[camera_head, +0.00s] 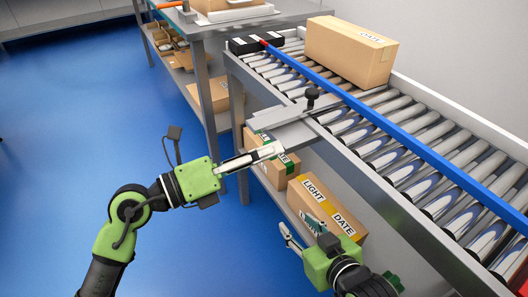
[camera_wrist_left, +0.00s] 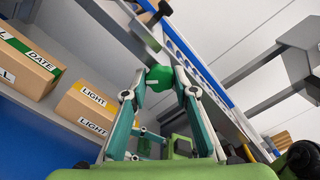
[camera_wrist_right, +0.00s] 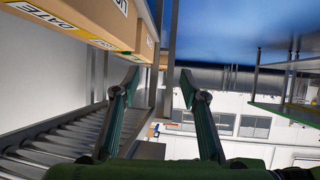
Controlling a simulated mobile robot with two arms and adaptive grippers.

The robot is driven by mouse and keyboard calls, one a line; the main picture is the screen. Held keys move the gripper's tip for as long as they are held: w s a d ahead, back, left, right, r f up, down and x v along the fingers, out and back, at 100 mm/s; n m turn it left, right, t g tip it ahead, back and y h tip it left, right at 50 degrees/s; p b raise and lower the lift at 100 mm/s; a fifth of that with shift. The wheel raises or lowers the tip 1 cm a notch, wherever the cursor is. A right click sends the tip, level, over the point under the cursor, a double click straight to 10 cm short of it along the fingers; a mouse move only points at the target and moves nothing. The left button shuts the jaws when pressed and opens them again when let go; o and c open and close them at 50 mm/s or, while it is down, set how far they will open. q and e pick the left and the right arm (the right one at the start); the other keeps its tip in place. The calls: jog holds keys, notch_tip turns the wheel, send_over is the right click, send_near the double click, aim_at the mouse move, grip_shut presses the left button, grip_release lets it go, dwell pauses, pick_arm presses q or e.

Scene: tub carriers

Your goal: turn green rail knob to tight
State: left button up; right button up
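The green rail knob (camera_wrist_left: 160,77) shows in the left wrist view between the fingertips of my left gripper (camera_wrist_left: 160,74), which appear to touch it on both sides. In the head view my left gripper (camera_head: 274,150) is at the near side of the conveyor, by the grey bracket plate (camera_head: 288,114); the green knob cannot be made out there. Any tightness mark is not readable. My right gripper (camera_head: 302,232) is open and empty, low beside the shelf boxes; its spread fingers also show in the right wrist view (camera_wrist_right: 159,78).
A black knob (camera_head: 311,97) stands on the bracket beside the blue rail (camera_head: 385,125). A carton (camera_head: 350,52) sits on the rollers. Labelled boxes (camera_head: 325,208) lie on the shelf below, near my right gripper. The blue floor at left is clear.

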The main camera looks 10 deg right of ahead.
pick_arm(q)
jog(key=shift+m, duration=0.3)
jog(key=shift+m+b, duration=0.6)
jog(key=shift+m, duration=2.6)
pick_arm(e)
notch_tip(320, 180, up, 6)
jog(key=w+a+t+y, duration=0.1)
jog(key=w+t, duration=0.1)
jog(key=t, duration=0.1)
jog(key=shift+w+a+f, duration=0.15)
jog(key=shift+w+a, duration=0.05)
jog(key=shift+w, duration=0.2)
pick_arm(q)
jog(key=o, duration=1.1)
